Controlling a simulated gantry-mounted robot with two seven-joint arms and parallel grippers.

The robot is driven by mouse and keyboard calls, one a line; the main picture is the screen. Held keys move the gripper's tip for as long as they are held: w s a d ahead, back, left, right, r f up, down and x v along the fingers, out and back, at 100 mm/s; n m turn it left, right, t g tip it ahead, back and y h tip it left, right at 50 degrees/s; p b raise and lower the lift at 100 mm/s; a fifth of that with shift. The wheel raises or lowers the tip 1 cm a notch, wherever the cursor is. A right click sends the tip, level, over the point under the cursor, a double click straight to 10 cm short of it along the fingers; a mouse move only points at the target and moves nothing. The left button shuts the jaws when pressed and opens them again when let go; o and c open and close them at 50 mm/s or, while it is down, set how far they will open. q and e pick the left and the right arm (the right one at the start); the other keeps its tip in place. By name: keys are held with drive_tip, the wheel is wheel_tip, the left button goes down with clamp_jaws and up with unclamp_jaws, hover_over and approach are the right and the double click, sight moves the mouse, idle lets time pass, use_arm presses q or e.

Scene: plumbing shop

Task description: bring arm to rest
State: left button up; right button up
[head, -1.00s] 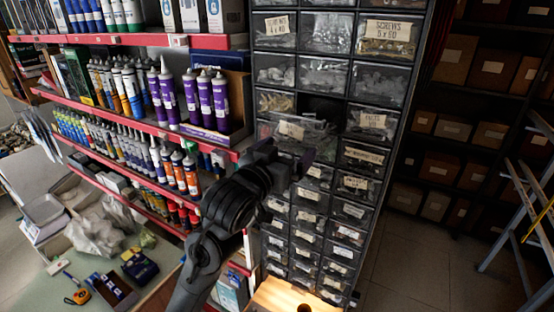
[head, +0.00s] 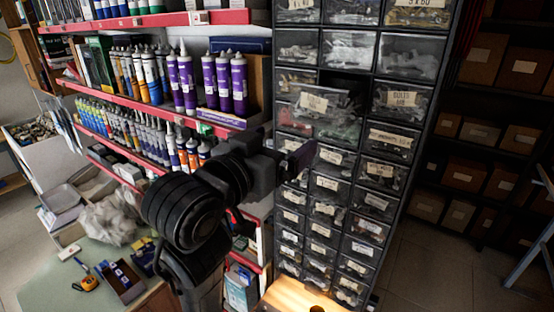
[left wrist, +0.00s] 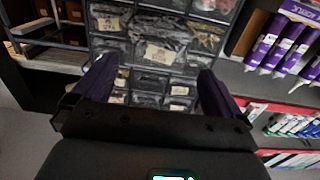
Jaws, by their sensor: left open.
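My left arm (head: 195,205) reaches in from below in the head view. Its gripper (head: 298,160) is in front of the drawer cabinet (head: 418,150), a little below a clear drawer (head: 325,112) that stands pulled out under a dark open slot. In the left wrist view the two purple-faced fingers of the gripper (left wrist: 155,88) are spread wide with nothing between them. The pulled-out drawer (left wrist: 160,48) shows beyond the fingertips, apart from them, with a paper label on its front. My right gripper is in neither view.
Red-edged shelves with purple tubes (head: 225,85) stand left of the cabinet, close to my arm. A bench (head: 65,285) with a tape measure (head: 88,284) is at lower left. Dark shelves with boxes (head: 480,130) and a ladder (head: 535,250) are at right, with bare floor between.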

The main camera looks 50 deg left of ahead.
use_arm(q)
drive_tip(key=shift+s, duration=0.2)
idle(0.5)
drive_tip(key=s+d+f+m+g+h, duration=0.15)
drive_tip(key=f+g, duration=0.25)
drive_tip(key=f, duration=1.2)
drive_tip(key=d+f+g+h, duration=0.15)
drive_tip(key=f+g, duration=0.25)
drive_tip(key=f, duration=1.3)
drive_tip(key=s+d+f+m+g, duration=0.1)
drive_tip(key=s+d+f+g, duration=0.2)
drive_tip(key=s+f, duration=0.65)
drive_tip(key=s+d+f+m+g, duration=0.1)
drive_tip(key=s+d+f+g, duration=0.2)
drive_tip(key=s+f, duration=0.65)
wheel_tip(320, 180, up, 14)
drive_tip(key=w+d+h+p, duration=0.1)
drive_tip(key=w+p, duration=0.1)
drive_tip(key=p, duration=1.3)
drive_tip(key=shift+d+f+m, duration=0.2)
drive_tip(key=shift+m, duration=0.25)
